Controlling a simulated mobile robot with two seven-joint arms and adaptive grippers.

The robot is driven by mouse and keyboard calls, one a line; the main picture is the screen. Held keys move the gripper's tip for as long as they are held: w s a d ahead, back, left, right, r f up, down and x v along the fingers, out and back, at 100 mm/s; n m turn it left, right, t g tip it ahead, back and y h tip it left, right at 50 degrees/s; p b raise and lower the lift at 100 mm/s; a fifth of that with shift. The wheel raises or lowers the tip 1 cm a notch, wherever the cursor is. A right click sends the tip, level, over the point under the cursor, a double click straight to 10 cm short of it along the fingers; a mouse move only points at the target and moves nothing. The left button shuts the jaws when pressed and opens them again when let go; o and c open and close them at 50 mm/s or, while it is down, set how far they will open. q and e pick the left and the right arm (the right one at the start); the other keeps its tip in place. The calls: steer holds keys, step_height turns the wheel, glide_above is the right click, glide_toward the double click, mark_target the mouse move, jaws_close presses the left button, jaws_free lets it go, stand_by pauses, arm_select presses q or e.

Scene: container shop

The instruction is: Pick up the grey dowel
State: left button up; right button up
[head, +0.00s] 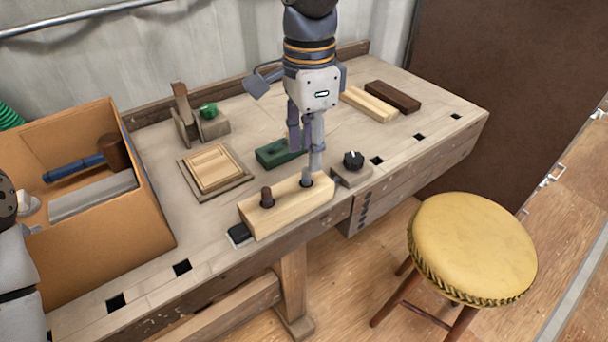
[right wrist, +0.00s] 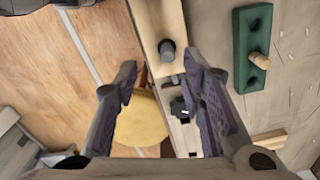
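The grey dowel (head: 306,180) stands upright in a hole of a pale wooden block (head: 285,208) at the bench's front edge. A brown dowel (head: 267,197) stands in the same block, to its left. My right gripper (head: 306,158) points down just above the grey dowel, open and empty. In the right wrist view the grey dowel (right wrist: 167,50) shows beyond the gap between the spread fingers (right wrist: 160,76), and neither finger appears to touch it. My left gripper is not in view; only part of that arm shows at the left edge.
A green block (head: 280,153) with a wooden peg (right wrist: 260,60) lies behind the pale block. A vise with a black knob (head: 353,160) is close on the right. A cardboard box (head: 150,205) of tools fills the left. A yellow stool (head: 472,248) stands in front.

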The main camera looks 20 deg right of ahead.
mark_target(306, 169)
steer(key=f, duration=0.4)
steer(key=w+f, duration=0.1)
steer(key=f, duration=0.1)
steer(key=shift+r, duration=0.1)
steer(key=c, duration=0.9)
steer(key=shift+o, duration=0.2)
